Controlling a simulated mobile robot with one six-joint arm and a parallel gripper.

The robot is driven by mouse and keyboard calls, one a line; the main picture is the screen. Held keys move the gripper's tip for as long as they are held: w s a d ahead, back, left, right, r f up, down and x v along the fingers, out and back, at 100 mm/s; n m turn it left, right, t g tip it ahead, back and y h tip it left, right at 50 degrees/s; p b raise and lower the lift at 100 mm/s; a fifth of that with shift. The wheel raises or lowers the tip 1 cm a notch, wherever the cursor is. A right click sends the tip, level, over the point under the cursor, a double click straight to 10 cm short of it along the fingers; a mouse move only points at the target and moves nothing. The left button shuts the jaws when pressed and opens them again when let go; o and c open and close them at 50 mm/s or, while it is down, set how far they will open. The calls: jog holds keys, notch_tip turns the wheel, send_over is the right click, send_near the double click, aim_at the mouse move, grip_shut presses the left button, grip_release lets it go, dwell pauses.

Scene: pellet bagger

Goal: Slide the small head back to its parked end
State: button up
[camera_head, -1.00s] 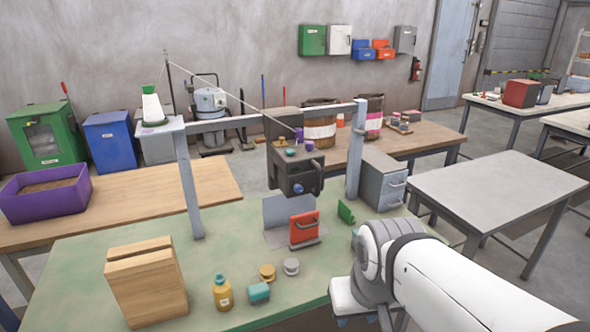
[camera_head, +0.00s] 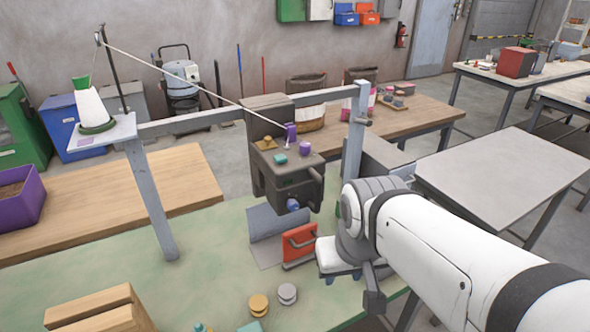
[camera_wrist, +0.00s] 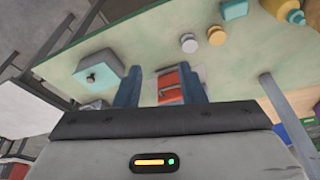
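The small dark grey head (camera_head: 285,180) hangs on a grey overhead rail (camera_head: 190,122), right of the rail's middle and left of the right post (camera_head: 355,135). It has a blue-purple knob (camera_head: 293,205) low on its front, and small purple, teal and yellow parts on top. A cord runs from its top to a pole at the left. My gripper (camera_head: 343,278) is below and right of the head, apart from it, beside a red handled block (camera_head: 299,243). In the wrist view my gripper (camera_wrist: 161,82) has its two blue fingers apart, with nothing held between them.
A white cone with a green top (camera_head: 92,108) stands on a shelf at the rail's left end. The left post (camera_head: 152,205) rises from the green bench (camera_head: 205,275). Two round knobs (camera_head: 259,305) and a wooden block (camera_head: 100,310) are in front. A grey table (camera_head: 505,180) is at right.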

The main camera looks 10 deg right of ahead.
notch_tip(320, 180, up, 7)
jog(key=n+t+p, duration=0.1)
send_over(318, 193)
jog(key=s, duration=0.3)
jog(key=shift+w+d+f, duration=0.25)
jog(key=shift+w+f, duration=0.15)
jog(key=shift+w, duration=0.1)
jog(key=p+x, duration=0.1)
jog(key=x, duration=0.6)
jog(key=shift+a, duration=0.15)
jog(key=shift+c, duration=0.3)
grip_shut()
jog(key=shift+a, duration=0.1)
